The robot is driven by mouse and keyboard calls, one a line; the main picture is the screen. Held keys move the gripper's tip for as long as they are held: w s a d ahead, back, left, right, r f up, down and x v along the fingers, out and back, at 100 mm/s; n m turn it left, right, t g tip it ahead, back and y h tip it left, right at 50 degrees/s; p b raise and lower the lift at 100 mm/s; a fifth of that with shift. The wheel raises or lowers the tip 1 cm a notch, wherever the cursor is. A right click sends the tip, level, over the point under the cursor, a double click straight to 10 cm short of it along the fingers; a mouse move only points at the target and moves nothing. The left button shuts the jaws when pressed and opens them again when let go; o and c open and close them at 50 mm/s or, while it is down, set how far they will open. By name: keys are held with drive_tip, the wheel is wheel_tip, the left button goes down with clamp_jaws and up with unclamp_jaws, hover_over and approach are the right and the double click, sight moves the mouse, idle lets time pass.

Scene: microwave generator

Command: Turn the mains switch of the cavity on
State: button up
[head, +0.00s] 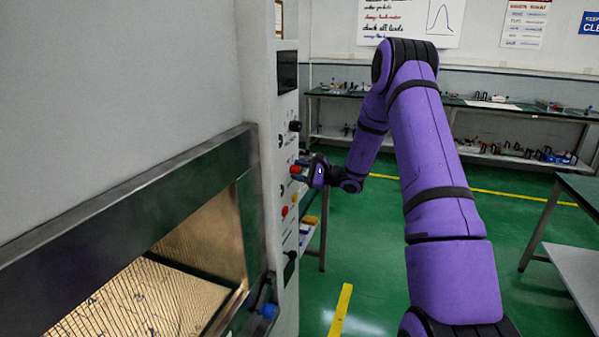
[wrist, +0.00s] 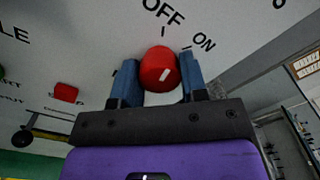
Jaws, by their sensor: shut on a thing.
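The mains switch is a round red knob (wrist: 159,70) with a white pointer mark, on the white panel. In the wrist view, OFF is printed above it and ON to its upper right. The white mark slants up and to the right, toward the ON side. My gripper (wrist: 161,79) has its blue fingers on either side of the knob, shut on it. In the head view, my gripper (head: 304,171) reaches the panel's front from the right, at the red knob (head: 295,169).
The cabinet panel (head: 284,100) also carries a dark display (head: 287,72), a black knob (head: 295,126) and a red button (head: 285,211). The open cavity (head: 200,240) lies to the left, with a blue-ended part (head: 268,311) below.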

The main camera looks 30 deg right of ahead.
drive_tip(key=m, duration=0.4)
drive_tip(key=shift+m, duration=0.3)
drive_tip(key=shift+s+m, duration=0.1)
drive_tip(key=shift+m, duration=1.8)
drive_tip(key=shift+f, duration=0.1)
drive_tip(key=o, duration=0.9)
drive_tip(key=shift+o, duration=0.2)
drive_tip(key=v, duration=1)
drive_tip(key=shift+s+d, duration=0.3)
